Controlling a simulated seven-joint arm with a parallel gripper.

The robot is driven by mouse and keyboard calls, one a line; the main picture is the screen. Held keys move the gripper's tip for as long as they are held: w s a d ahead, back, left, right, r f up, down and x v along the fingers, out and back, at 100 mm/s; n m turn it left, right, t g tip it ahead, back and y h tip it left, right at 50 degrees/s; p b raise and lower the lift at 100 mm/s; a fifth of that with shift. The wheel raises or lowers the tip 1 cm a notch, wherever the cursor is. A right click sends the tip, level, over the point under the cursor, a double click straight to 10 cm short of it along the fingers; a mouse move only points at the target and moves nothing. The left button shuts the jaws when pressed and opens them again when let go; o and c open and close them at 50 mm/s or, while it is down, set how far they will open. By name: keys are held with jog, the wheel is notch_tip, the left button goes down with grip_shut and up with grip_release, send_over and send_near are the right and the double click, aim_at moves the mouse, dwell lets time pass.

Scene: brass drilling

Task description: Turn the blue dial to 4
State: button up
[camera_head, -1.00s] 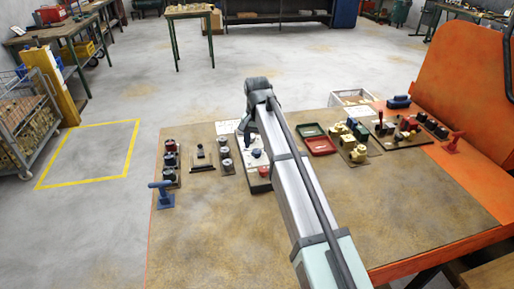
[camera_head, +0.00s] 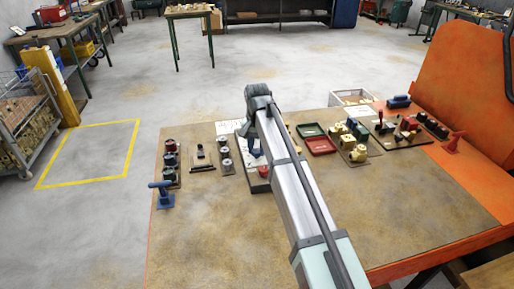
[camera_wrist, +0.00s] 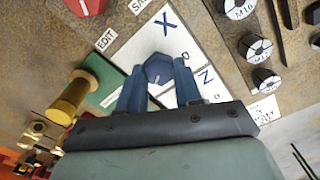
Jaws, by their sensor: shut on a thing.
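In the head view my gripper (camera_head: 254,147) is down at the panel, and my arm hides much of both. A red knob (camera_head: 263,171) is near the panel's front end; a red part (camera_wrist: 88,4) also shows in the wrist view.
Dark round pieces (camera_head: 225,152) stand just left of the panel. Red and green trays (camera_head: 320,145) and yellow blocks (camera_head: 358,153) lie to the right. A blue clamp (camera_head: 162,193) stands at the left edge. The front of the tabletop (camera_head: 220,240) is clear.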

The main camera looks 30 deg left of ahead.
aim_at(257, 150)
jog(key=shift+c, duration=1.4)
jog(key=shift+n, duration=0.7)
jog(key=o, duration=1)
jog(key=shift+o, duration=0.2)
notch_tip(257, 150, up, 14)
jog(key=shift+f, duration=0.1)
